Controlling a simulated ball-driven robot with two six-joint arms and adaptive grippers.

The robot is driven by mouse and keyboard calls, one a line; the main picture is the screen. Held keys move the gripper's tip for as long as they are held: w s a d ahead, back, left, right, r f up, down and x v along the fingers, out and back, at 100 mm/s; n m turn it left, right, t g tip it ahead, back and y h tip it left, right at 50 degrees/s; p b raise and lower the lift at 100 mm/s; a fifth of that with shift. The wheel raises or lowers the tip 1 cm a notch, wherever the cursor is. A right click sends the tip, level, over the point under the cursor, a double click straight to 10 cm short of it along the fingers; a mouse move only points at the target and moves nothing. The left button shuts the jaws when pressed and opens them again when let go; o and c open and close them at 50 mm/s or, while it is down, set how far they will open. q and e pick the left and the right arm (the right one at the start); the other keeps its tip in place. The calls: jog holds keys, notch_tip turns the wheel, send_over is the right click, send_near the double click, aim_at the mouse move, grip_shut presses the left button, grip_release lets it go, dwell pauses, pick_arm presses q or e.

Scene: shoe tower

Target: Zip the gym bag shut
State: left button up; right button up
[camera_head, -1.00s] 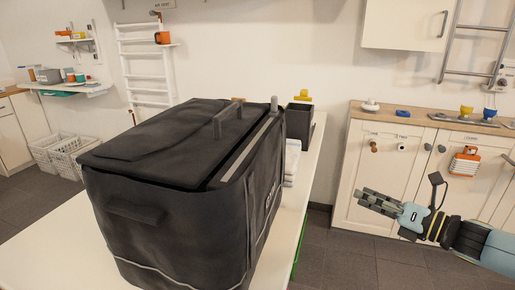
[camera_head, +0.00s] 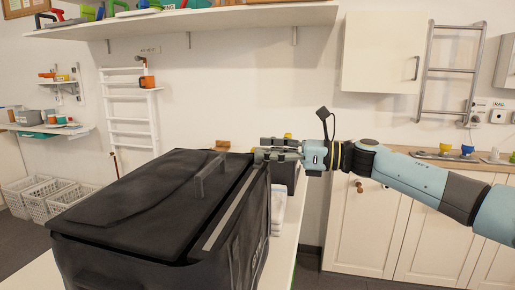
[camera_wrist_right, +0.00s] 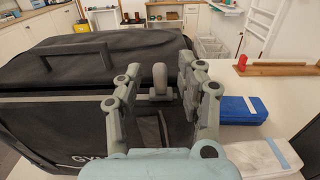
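The black gym bag (camera_head: 110,215) stands on a white table, its lid lying over the top with a raised handle (camera_head: 200,185). A grey zip strip (camera_head: 225,222) runs along its right side. The right wrist view shows the bag (camera_wrist_right: 50,130) with a dark gap under the lid edge. A grey upright zip pull (camera_wrist_right: 160,78) stands at the bag's far right corner. My right gripper (camera_head: 262,154) is at that corner; in the wrist view its open fingers (camera_wrist_right: 157,90) stand on either side of the pull. Contact cannot be told. My left gripper is out of view.
White folded items (camera_head: 278,205) and a dark box (camera_head: 284,176) are beside the bag. In the wrist view a blue packet (camera_wrist_right: 240,109) and a white packet (camera_wrist_right: 262,157) lie close to the gripper. A shelf (camera_head: 190,20) hangs above; cabinets (camera_head: 370,225) stand at the right.

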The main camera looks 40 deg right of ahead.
jog(key=shift+x, duration=1.25)
grip_shut()
